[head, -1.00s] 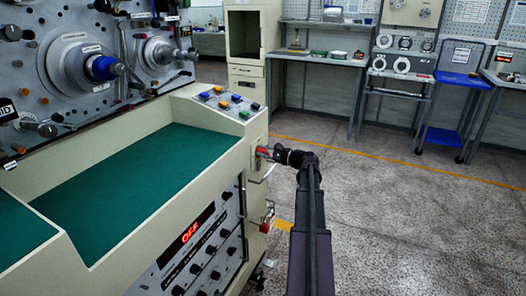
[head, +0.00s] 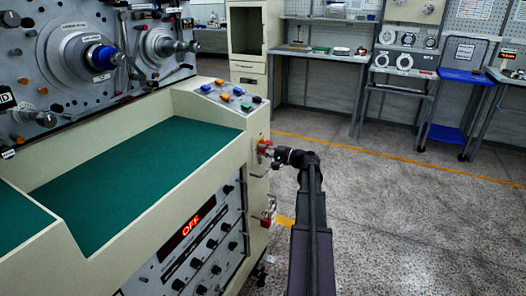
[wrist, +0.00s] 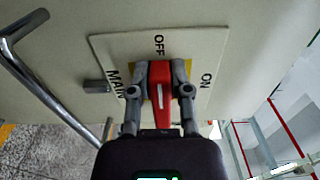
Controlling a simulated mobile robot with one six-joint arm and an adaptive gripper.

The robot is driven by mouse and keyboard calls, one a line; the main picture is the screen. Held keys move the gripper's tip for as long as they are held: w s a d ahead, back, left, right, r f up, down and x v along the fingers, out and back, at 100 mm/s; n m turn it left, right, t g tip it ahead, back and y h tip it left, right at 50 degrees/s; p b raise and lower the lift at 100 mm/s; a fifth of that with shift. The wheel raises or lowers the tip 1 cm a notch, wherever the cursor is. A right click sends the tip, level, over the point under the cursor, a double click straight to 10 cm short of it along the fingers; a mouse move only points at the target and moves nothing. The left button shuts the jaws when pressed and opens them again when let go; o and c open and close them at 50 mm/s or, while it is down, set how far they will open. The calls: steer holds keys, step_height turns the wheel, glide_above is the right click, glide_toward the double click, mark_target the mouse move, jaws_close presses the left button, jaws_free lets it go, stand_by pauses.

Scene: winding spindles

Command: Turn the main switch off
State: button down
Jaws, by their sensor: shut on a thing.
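The main switch has a red handle with a white line (wrist: 161,90), on a light label plate (wrist: 120,48) in the wrist view. The plate reads MAIN, OFF and ON. The white line runs up and down in the picture, in line with the OFF label. My gripper (wrist: 161,76) is shut on the red handle, one finger on each side. In the head view, the red switch (head: 265,147) is on the end face of the cream machine, and my gripper (head: 277,154) meets it from the right. The fingers hide part of the switch there.
A bent metal bar (wrist: 40,75) stands out left of the switch plate. A green work surface (head: 130,165) tops the machine. Open floor (head: 400,220) lies to the right, with benches behind.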

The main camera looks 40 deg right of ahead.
stand_by(0.3)
steer(key=c, duration=0.6)
jaws_free()
steer(key=shift+o, duration=0.2)
steer(key=v, duration=1.2)
steer(key=shift+f, duration=0.1)
